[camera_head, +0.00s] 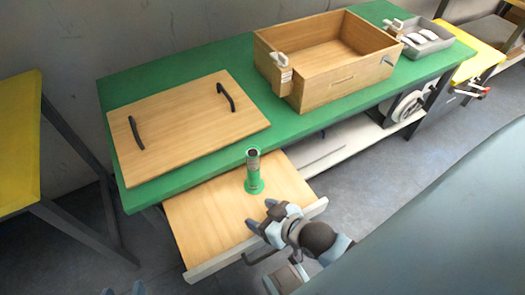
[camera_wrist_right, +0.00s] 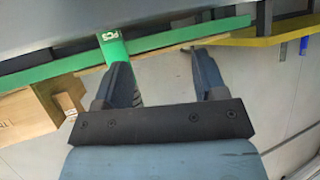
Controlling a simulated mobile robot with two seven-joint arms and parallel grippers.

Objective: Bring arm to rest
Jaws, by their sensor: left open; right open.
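My right gripper (camera_head: 266,220) is open, just in front of a green cylinder with a dark top (camera_head: 254,173). The cylinder stands upright on the pulled-out wooden drawer (camera_head: 200,225). In the right wrist view, my right gripper's fingers (camera_wrist_right: 170,78) are spread wide with nothing held between them. The green cylinder (camera_wrist_right: 113,48), with white lettering, shows behind the left finger there. Only the tips of my left gripper (camera_head: 124,291) show at the bottom left edge of the head view. They are apart, and nothing is seen between them.
The green table (camera_head: 210,160) carries a wooden lid with two black handles (camera_head: 185,125), an open wooden box (camera_head: 340,88) and a grey tray (camera_head: 428,48). A yellow table (camera_head: 18,145) is at the left. The floor at the front left is clear.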

